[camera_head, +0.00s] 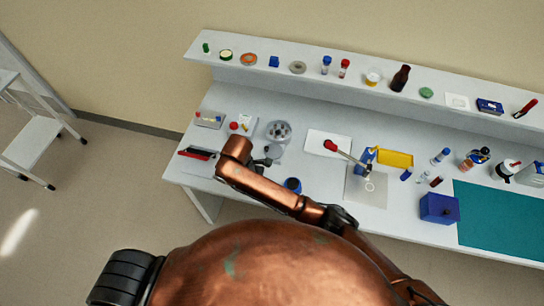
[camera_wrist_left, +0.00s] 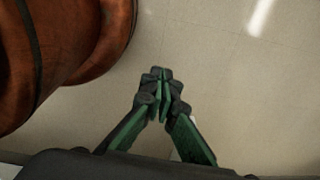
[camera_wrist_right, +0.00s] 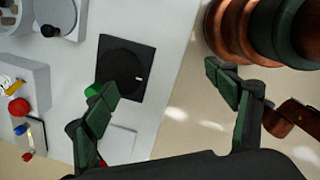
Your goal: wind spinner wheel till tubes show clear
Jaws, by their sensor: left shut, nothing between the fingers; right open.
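The spinner appears to be the grey round rotor with holes (camera_head: 279,130) at the bench's left; its tubes are too small to judge. In front of it is a pale round wheel (camera_head: 270,158) with a dark knob. The wheel also shows at the top of the right wrist view (camera_wrist_right: 62,14). My left gripper (camera_wrist_left: 162,80) is shut and empty above the floor, outside the head view.
A black square plate with a round dial (camera_wrist_right: 124,72) lies near the right gripper's left finger. A grey box with a red button (camera_wrist_right: 18,107) stands farther left.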

